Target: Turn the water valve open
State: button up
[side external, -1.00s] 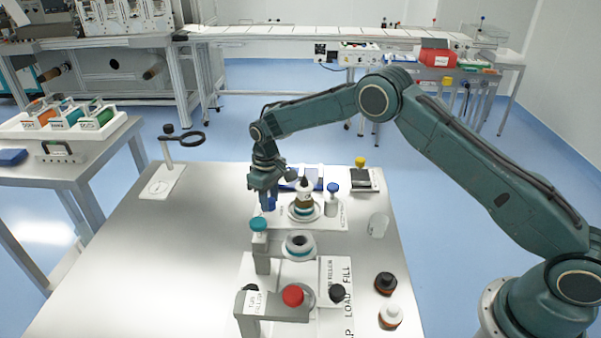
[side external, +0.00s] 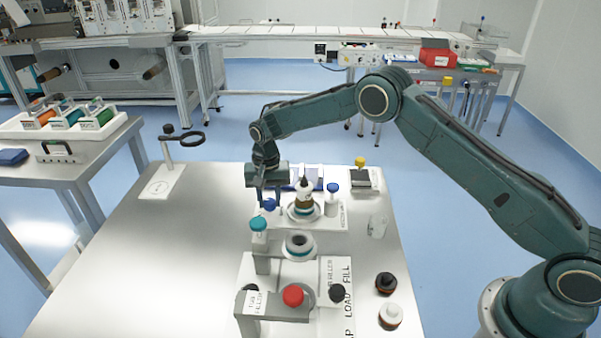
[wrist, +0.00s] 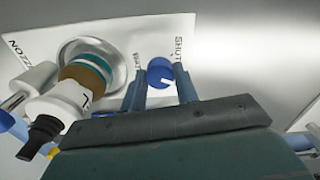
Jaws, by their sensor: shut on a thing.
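The water valve is a round blue knob (wrist: 160,73) with a white mark on top, on a white panel (wrist: 115,30). In the wrist view it sits between the two blue fingers of my gripper (wrist: 160,88). The word SHUT is printed beside it. In the side view the knob (side external: 268,205) is under my gripper (side external: 269,207), which points down and is shut on it. The fingers partly hide the knob's sides.
A white-topped bottle with a dark tip (side external: 304,194) stands in a round holder close right of my gripper. A teal-capped post (side external: 259,231) is just in front. A ring stand (side external: 170,160) is at the left.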

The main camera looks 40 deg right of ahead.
aim_at(269, 200)
jog(key=shift+m, duration=1.4)
jog(key=shift+r, duration=0.1)
jog(key=o, duration=1)
notch_tip(269, 200, up, 14)
jog(key=shift+f, duration=0.1)
